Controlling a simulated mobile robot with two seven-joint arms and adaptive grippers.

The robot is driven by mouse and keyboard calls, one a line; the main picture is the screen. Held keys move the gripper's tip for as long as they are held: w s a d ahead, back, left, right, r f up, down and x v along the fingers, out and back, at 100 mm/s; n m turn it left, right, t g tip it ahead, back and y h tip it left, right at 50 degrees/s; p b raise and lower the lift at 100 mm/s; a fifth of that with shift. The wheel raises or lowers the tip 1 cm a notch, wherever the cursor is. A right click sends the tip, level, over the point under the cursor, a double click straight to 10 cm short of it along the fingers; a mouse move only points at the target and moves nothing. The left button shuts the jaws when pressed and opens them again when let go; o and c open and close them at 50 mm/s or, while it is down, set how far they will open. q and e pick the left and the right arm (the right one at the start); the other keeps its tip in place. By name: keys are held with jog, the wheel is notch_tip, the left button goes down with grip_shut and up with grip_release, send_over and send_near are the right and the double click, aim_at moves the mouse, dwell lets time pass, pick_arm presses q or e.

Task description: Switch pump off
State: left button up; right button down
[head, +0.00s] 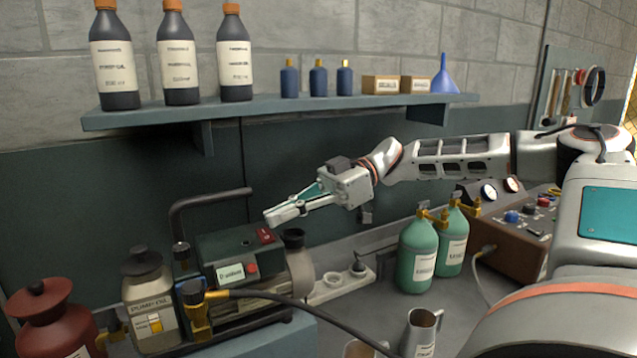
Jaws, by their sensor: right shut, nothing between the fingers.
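The vacuum pump (230,275) sits at the lower left on the bench, dark green with a black handle bar over it. A red rocker switch (264,235) shows on its top face, and a red round knob or button (252,267) on its front. My right gripper (270,218) reaches in from the right, shut and empty, with its fingertips in the picture just above the red switch. I cannot tell whether the fingertips touch the switch. The switch's position is too small to read. My left gripper is not in view.
A black hose with a brass fitting (195,305) runs from the pump's front. Green gas cylinders (416,255) and a brown gauge panel (515,235) stand to the right. A power strip (335,287) lies behind. A shelf (290,104) with bottles hangs above.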

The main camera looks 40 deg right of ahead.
notch_tip(320, 180, up, 2)
jog(key=shift+s+r+p, duration=0.15)
jog(key=shift+r+p, duration=0.05)
jog(key=shift+p, duration=0.3)
jog(key=v, duration=0.9)
jog(key=shift+s+d+f+b, duration=0.2)
jog(key=shift+s+d+b, duration=0.15)
jog(key=shift+b, duration=0.1)
